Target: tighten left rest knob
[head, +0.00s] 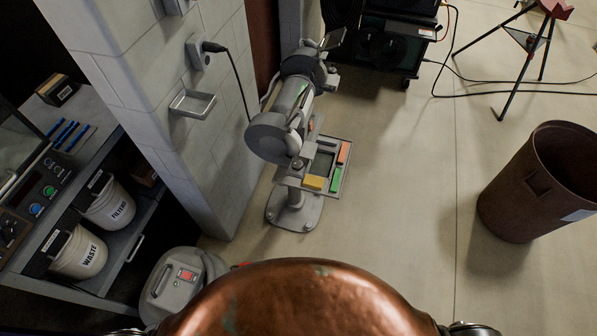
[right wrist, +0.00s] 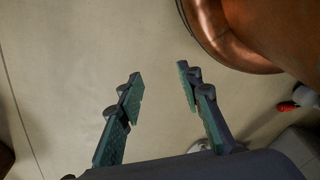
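A grey pedestal grinder (head: 290,105) stands beside the block wall in the head view, with one wheel housing near me and one at the far end. A small round knob-like part (head: 297,163) shows at the rest beside the near housing. I cannot tell whether it is the left rest knob, or whether it is tight. My right gripper (right wrist: 160,80) is open in the right wrist view, with only bare floor seen between its fingers. It is apart from the grinder, which is not in that view. My left gripper is in neither view.
A tray (head: 343,181) with coloured blocks juts from the grinder's stand. A grey lidded canister (head: 175,283) stands at the lower left, near a shelf with white buckets (head: 108,208). A brown bin (head: 540,185) stands right. The floor between bin and grinder is clear.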

